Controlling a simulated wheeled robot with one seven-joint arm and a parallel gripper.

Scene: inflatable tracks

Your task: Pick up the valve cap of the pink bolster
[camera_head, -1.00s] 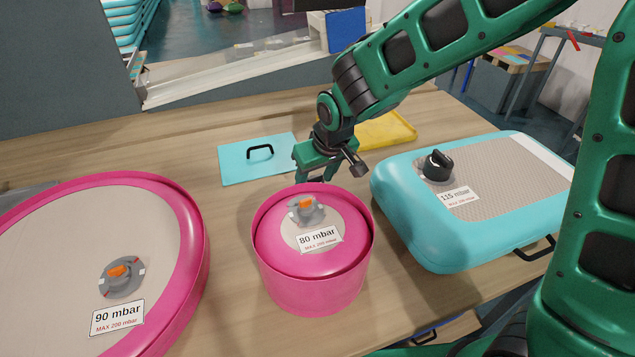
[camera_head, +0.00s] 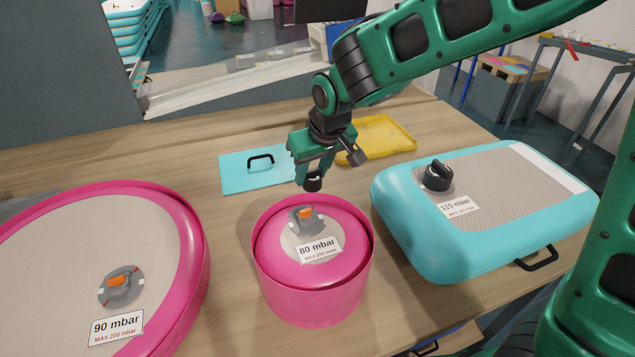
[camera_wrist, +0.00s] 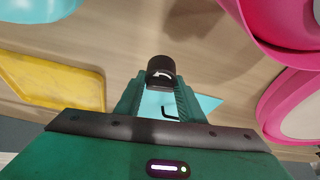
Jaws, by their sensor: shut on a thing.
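The pink bolster (camera_head: 312,285) is a short upright cylinder in the middle of the table, labelled 80 mbar. Its top has a grey valve with an orange centre (camera_head: 306,214), with no cap on it. My gripper (camera_head: 312,174) is just behind and above the bolster, shut on a black valve cap (camera_head: 314,184). In the wrist view, the cap (camera_wrist: 161,69) sits between the fingertips and bears a white curved arrow. The cap appears held clear of the table.
A large round pink inflatable (camera_head: 190,250) lies left, its valve also uncapped. A turquoise inflatable (camera_head: 430,245) with a black cap on its valve lies right. A turquoise panel (camera_head: 235,178) with a black handle and a yellow tray (camera_head: 390,140) lie behind.

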